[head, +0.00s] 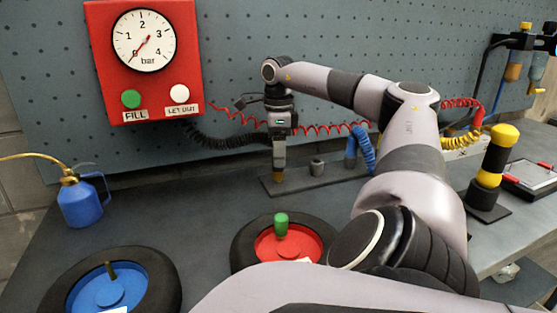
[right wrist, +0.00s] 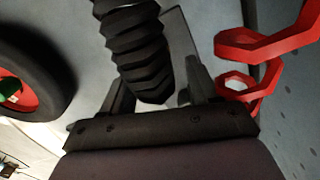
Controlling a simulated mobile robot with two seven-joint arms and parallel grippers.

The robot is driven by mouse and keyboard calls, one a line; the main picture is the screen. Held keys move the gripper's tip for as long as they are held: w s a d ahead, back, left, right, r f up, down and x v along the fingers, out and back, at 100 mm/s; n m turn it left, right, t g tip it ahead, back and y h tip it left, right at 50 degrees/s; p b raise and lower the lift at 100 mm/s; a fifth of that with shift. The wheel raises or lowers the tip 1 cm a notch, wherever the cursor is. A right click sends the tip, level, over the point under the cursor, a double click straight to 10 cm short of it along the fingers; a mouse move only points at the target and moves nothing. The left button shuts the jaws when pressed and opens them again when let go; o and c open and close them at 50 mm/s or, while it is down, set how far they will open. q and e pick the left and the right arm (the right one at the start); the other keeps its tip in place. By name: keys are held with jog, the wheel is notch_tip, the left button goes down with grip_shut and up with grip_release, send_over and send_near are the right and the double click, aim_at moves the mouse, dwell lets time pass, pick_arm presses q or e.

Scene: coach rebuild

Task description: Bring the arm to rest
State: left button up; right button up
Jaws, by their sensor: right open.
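My right arm reaches across the head view from the lower right, bent at the elbow. Its right gripper (head: 279,178) points straight down over the dark stand plate (head: 340,180) at the back of the bench. In the right wrist view the two fingers of the gripper (right wrist: 158,92) are apart. A black ribbed hose (right wrist: 138,45) shows in line with the space between them; I cannot tell whether it touches. A small brownish tip shows at the fingers' lower end in the head view. My left gripper is not in view.
A red gauge box (head: 180,60) hangs on the pegboard, with a black hose (head: 225,140) running from it. Red (head: 277,242) and blue (head: 108,290) wheels lie in front. A grey post (head: 317,167) and blue coil (head: 361,148) stand right of the gripper. A blue oil can (head: 82,203) stands left.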

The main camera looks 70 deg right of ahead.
jog(key=shift+r+p, duration=0.4)
jog(key=shift+r, duration=1.2)
